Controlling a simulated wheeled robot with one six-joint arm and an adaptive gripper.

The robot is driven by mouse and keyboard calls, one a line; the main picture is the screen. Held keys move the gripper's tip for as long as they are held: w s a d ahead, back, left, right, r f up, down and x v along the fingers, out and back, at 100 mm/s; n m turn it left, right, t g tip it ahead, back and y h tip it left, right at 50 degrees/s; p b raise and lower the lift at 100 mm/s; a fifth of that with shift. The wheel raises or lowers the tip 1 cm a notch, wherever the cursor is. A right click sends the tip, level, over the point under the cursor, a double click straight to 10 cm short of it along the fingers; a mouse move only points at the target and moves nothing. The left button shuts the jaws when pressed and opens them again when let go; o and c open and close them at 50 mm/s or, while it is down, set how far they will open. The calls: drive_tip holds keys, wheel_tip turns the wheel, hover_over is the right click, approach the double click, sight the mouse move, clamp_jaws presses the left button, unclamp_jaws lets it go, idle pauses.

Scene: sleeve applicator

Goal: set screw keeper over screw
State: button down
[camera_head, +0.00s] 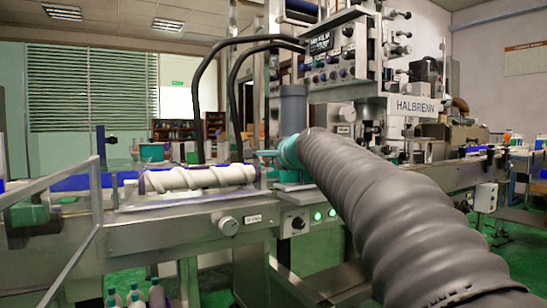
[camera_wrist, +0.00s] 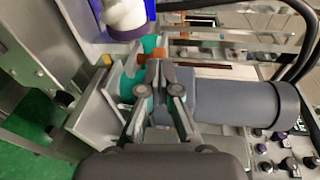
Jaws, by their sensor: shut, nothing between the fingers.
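The white spiral screw (camera_head: 200,178) lies level along the machine bed, with a purple collar at its left end. The screw's white end (camera_wrist: 122,14) shows at the top of the wrist view, above a purple collar. My gripper (camera_wrist: 160,68) is shut and empty. Its fingertips are close to an orange piece (camera_wrist: 183,88) and a teal part (camera_wrist: 131,80), beside a thick grey cylinder (camera_wrist: 235,98). I cannot tell whether they touch. I cannot make out for certain which part is the screw keeper. In the head view my sleeved arm hides the fingers.
The grey cylinder stands upright in the head view (camera_head: 293,108). Black hoses (camera_head: 232,70) arch above the screw. A control panel (camera_head: 335,45) rises behind, and a knob (camera_head: 229,225) juts from the bed's front. A metal rail (camera_head: 45,182) slants at left.

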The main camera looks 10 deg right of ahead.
drive_tip(key=w+p, duration=0.1)
drive_tip(key=w, duration=0.1)
drive_tip(key=w+a+p, duration=0.1)
drive_tip(key=w, duration=0.1)
drive_tip(key=shift+w+a+r+p, duration=0.15)
drive_tip(key=shift+a+p, duration=0.05)
drive_tip(key=shift+p, duration=0.15)
idle(0.3)
drive_tip(key=shift+s, duration=0.5)
drive_tip(key=b+v, duration=0.1)
drive_tip(key=v, duration=1.2)
drive_tip(key=shift+b, duration=0.3)
drive_tip(key=shift+s, duration=0.1)
